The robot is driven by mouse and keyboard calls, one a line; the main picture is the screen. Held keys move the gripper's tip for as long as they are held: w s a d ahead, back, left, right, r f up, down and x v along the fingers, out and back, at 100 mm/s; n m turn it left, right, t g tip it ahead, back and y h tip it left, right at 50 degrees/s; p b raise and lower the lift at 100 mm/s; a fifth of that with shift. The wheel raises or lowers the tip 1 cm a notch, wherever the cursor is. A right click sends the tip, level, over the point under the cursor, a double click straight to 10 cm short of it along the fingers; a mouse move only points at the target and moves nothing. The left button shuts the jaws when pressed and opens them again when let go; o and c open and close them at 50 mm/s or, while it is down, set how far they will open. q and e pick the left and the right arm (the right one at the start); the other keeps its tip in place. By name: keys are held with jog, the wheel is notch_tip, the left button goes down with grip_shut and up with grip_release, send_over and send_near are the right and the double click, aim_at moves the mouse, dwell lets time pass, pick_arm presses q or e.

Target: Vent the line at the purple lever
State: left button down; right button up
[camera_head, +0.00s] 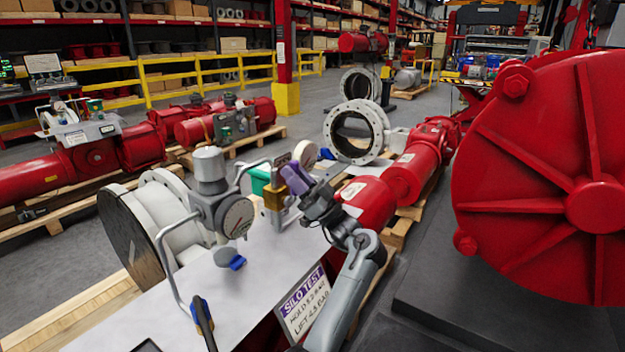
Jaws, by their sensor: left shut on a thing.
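The purple lever (295,178) sits at the top of a brass valve (274,196) on the grey panel. My left gripper (311,199) reaches up from the bottom middle and is shut on the purple lever at its lower right end. The fingers and wrist hide part of the lever's end. A regulator (209,180) with a round pressure gauge (238,217) stands left of the valve. The gauge reading is too small to tell. My right gripper is not in view.
A bent metal tube (167,262) rises left of the gauge, and a blue knob (231,259) is below it. A large red ribbed housing (560,185) fills the right. White flanges (165,215) stand behind the panel.

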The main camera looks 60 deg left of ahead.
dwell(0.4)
pick_arm(q)
jog(key=c, duration=1)
grip_release()
jog(key=shift+d+f, duration=0.1)
jog(key=shift+v, duration=3.6)
